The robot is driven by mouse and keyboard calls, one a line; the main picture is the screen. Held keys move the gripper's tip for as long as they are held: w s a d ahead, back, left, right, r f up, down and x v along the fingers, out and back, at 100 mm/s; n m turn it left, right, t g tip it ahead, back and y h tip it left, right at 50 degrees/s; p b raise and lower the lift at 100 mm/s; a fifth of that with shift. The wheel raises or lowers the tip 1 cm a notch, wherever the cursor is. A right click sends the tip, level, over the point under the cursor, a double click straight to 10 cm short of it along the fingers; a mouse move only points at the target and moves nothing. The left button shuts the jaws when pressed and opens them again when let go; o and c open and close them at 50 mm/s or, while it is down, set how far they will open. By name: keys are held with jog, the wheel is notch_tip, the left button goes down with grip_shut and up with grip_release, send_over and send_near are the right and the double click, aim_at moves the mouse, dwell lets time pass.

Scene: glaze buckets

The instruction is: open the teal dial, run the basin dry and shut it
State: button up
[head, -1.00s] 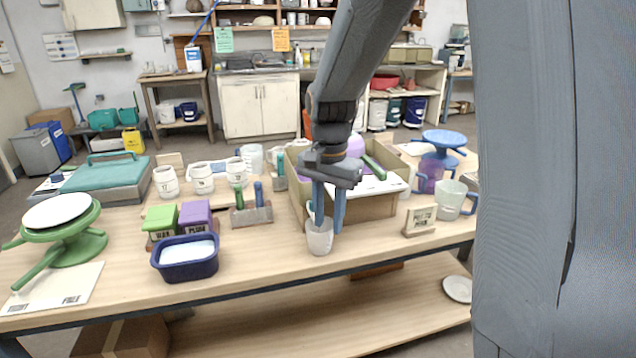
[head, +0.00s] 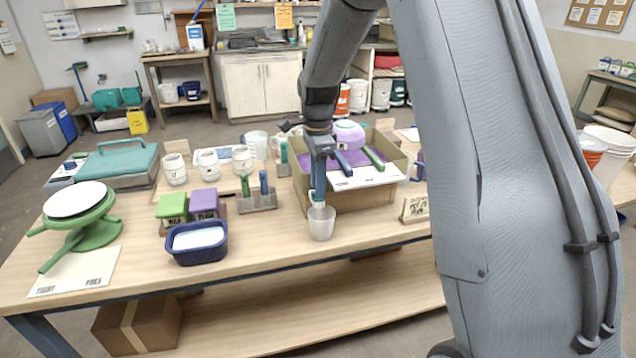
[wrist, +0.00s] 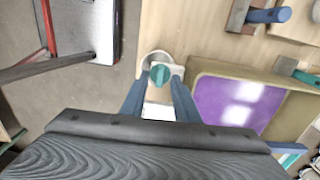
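The teal dial (wrist: 159,74) sits between the two fingertips of my gripper (wrist: 162,77) in the wrist view. The fingers look spread, one on each side of it; whether they touch it I cannot tell. In the head view my gripper (head: 319,185) points down at the front of the tan basin (head: 345,198), hiding most of the dial. The basin holds a glossy purple surface (wrist: 225,100), so it is not empty. A pale cup (head: 321,226) stands on the table just below my gripper; its rim (wrist: 150,58) shows beside the dial.
A navy tub (head: 197,243) with white contents, green and purple blocks and a tool holder (head: 258,202) stand to the left. A sign stand (head: 415,208) is on the right. A green turntable (head: 85,235) is far left. The table front by the cup is bare.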

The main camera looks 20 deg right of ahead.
jog(key=shift+f, duration=0.6)
grip_shut()
